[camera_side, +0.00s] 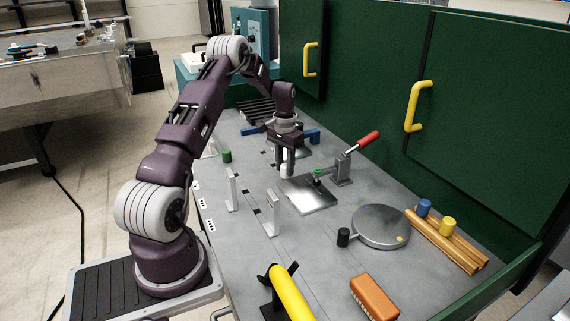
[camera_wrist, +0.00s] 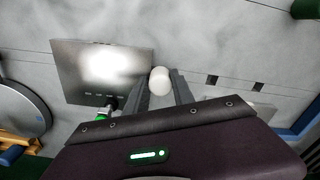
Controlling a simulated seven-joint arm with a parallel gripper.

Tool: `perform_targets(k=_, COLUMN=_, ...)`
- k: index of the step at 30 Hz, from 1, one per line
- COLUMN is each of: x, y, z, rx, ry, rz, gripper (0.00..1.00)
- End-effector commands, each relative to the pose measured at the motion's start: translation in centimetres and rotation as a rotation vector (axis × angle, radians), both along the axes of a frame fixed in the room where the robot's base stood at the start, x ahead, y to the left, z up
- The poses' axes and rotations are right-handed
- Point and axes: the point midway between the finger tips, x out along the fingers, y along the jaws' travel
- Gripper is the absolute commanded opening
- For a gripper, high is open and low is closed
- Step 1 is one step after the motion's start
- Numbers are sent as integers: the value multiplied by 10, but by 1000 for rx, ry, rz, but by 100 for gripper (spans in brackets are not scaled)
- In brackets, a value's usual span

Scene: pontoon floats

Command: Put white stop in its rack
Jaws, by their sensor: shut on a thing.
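The white stop (camera_wrist: 160,79) is a small white cylinder. My gripper (camera_wrist: 160,92) is shut on it, with one dark finger on each side. In the side view my gripper (camera_side: 287,160) points down, and the white stop (camera_side: 285,171) shows at its fingertips, near the left edge of a shiny metal plate (camera_side: 308,195). The stop seems to be off the table, but its height is hard to judge. A blue stop (camera_side: 424,207) and a yellow stop (camera_side: 447,226) stand by wooden rails (camera_side: 445,243) at the right. I cannot tell which holder is the white stop's rack.
A toggle clamp with a red handle (camera_side: 368,138) stands behind the plate. A round grey disc (camera_side: 381,227) and a black stop (camera_side: 343,237) lie to the right. Upright metal brackets (camera_side: 271,214) and a green stop (camera_side: 227,156) are on the left. An orange block (camera_side: 374,297) lies in front.

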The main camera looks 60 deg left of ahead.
Motion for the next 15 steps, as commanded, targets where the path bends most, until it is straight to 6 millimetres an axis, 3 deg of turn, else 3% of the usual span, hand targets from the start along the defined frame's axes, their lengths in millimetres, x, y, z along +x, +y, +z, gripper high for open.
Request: perform_targets(k=15, x=0, y=0, z=-13, rx=0, ry=1, rz=0, gripper=0)
